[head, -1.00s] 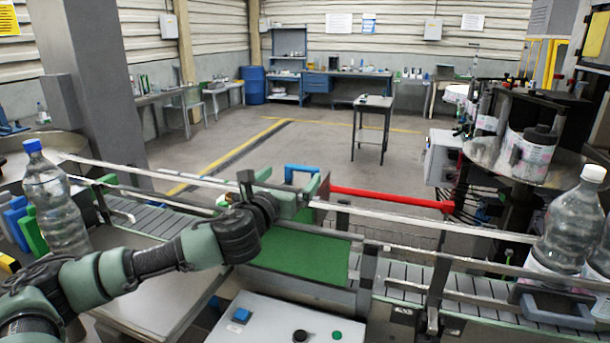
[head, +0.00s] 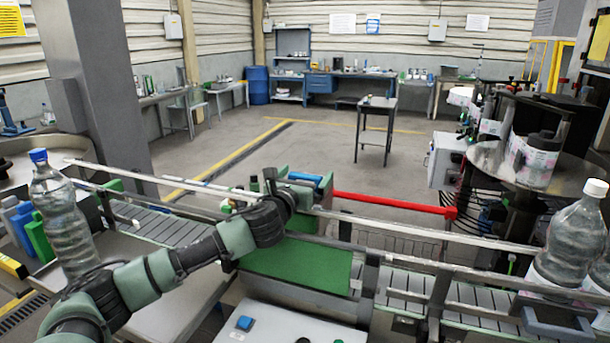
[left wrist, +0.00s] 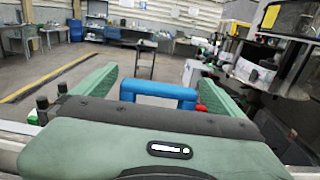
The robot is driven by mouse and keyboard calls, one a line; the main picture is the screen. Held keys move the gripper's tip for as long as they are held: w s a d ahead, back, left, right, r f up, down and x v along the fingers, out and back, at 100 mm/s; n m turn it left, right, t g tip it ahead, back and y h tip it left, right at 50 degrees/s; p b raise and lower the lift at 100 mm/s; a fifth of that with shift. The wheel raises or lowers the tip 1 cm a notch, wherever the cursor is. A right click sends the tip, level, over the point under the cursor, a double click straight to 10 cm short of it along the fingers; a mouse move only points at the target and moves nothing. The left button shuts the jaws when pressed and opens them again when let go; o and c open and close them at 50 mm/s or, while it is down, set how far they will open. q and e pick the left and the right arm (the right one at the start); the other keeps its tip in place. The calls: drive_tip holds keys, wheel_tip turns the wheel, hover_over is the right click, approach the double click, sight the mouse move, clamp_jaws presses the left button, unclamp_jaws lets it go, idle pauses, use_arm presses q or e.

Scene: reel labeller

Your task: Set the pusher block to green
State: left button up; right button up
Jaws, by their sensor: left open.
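The pusher block's blue handle (head: 306,178) stands beyond the conveyor's far rail in the head view. The handle also shows in the left wrist view (left wrist: 158,92), lying between my two green fingers. My left gripper (head: 303,190) reaches over the conveyor from the left and is open, with a finger on either side of the handle. It shows in the left wrist view too (left wrist: 158,82). I cannot tell whether the fingers touch the handle. The block's body is hidden behind the gripper. A red bar (head: 395,203) runs right from beside it. My right gripper is not in view.
A green plate (head: 295,264) lies across the slatted conveyor (head: 165,220). Clear bottles stand at left (head: 62,215) and right (head: 572,240). A control box (head: 285,328) is in front. The floor behind is open up to a small table (head: 376,104).

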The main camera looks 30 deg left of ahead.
use_arm(q)
drive_tip(key=c, duration=2)
drive_tip(key=shift+s+a, duration=0.1)
drive_tip(key=shift+a, duration=0.45)
drive_tip(key=s+a+b, duration=0.1)
drive_tip(key=s+a, duration=0.1)
drive_tip(key=a, duration=0.7)
drive_tip(key=s+a+b, duration=0.1)
drive_tip(key=s+a, duration=0.1)
drive_tip(key=a, duration=0.7)
drive_tip(key=shift+s+a, duration=0.25)
drive_tip(key=o, duration=2)
drive_tip(key=shift+f, duration=0.1)
